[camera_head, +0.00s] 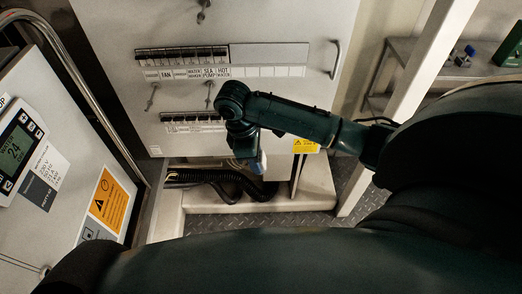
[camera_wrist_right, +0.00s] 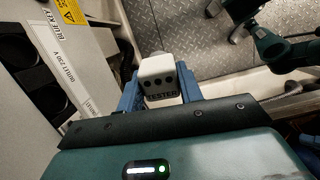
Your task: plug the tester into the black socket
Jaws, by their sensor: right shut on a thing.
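My right gripper (camera_wrist_right: 160,88) is shut on the tester (camera_wrist_right: 160,85), a small white block marked TESTER, held between blue fingers. In the head view, my right gripper (camera_head: 257,166) points down below the panel's lower edge, and only a small pale part of the tester shows. In the wrist view, dark round-cornered sockets (camera_wrist_right: 17,48) sit in a grey face at the left, beside a label reading OUTLET 230 V. The tester is apart from them, to their right. I cannot tell their colour for certain in the shade. My left gripper is not clearly seen.
A grey panel (camera_head: 270,105) with label strips and a handle stands behind my arm. Black hoses (camera_head: 235,186) run below it over a pale plinth (camera_head: 262,204). A white post (camera_head: 408,95) stands at the right. Metal tread floor (camera_wrist_right: 190,40) is open beyond the tester.

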